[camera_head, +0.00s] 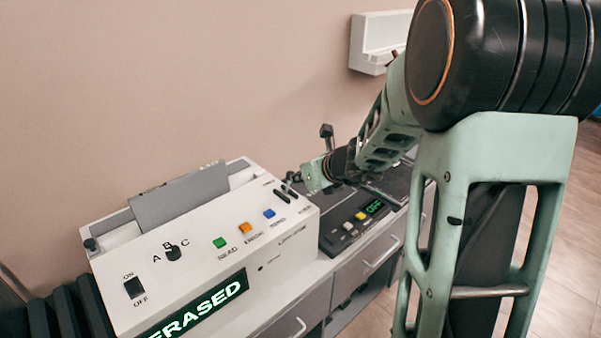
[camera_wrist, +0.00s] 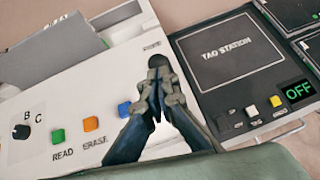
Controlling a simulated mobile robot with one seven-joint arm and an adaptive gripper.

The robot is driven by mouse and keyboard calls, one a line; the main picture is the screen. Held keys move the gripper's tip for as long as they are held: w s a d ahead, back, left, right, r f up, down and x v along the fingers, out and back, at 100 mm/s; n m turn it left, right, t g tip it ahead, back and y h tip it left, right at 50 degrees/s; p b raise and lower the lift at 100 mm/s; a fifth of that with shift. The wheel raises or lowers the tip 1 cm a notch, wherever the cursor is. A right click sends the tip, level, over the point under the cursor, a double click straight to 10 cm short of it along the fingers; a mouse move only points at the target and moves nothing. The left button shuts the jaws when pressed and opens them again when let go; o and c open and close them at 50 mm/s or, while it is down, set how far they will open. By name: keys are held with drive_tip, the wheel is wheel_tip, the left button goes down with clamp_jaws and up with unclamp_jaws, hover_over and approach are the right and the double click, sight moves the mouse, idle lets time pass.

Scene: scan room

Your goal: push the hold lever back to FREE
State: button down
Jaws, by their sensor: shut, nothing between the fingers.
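The white machine (camera_head: 180,255) stands on the counter, its display reading ERASED; part of its top also shows in the wrist view (camera_wrist: 60,100). My gripper (camera_head: 291,178) is over the right end of its top panel. In the wrist view, my gripper (camera_wrist: 158,72) is shut with nothing between its fingers, to the right of the blue button (camera_wrist: 124,109). Dark slots (camera_head: 281,195) show beside the fingertips in the head view. I cannot make out the hold lever clearly or its position; my fingers cover part of that area. Whether they touch anything is unclear.
Green (camera_head: 220,242) and orange (camera_head: 245,228) buttons and a rotary knob (camera_head: 173,253) lie left of my gripper. A dark tag station (camera_wrist: 230,65) with an OFF display (camera_wrist: 298,91) adjoins on the right. A wall holder (camera_head: 375,42) hangs behind.

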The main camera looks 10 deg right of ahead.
drive_tip(key=shift+w+a+r+p, duration=0.5)
drive_tip(key=shift+w+p, duration=0.15)
drive_tip(key=shift+p, duration=0.4)
drive_tip(key=shift+w+a+r+p, duration=0.15)
drive_tip(key=shift+w+a, duration=0.2)
drive_tip(key=shift+w, duration=0.3)
drive_tip(key=shift+w+a+r+p, duration=0.15)
drive_tip(key=shift+w+a, duration=0.15)
drive_tip(key=shift+w, duration=0.35)
drive_tip(key=shift+r, duration=0.1)
drive_tip(key=shift+r+p, duration=0.7)
drive_tip(key=shift+r, duration=0.05)
drive_tip(key=shift+d, duration=0.1)
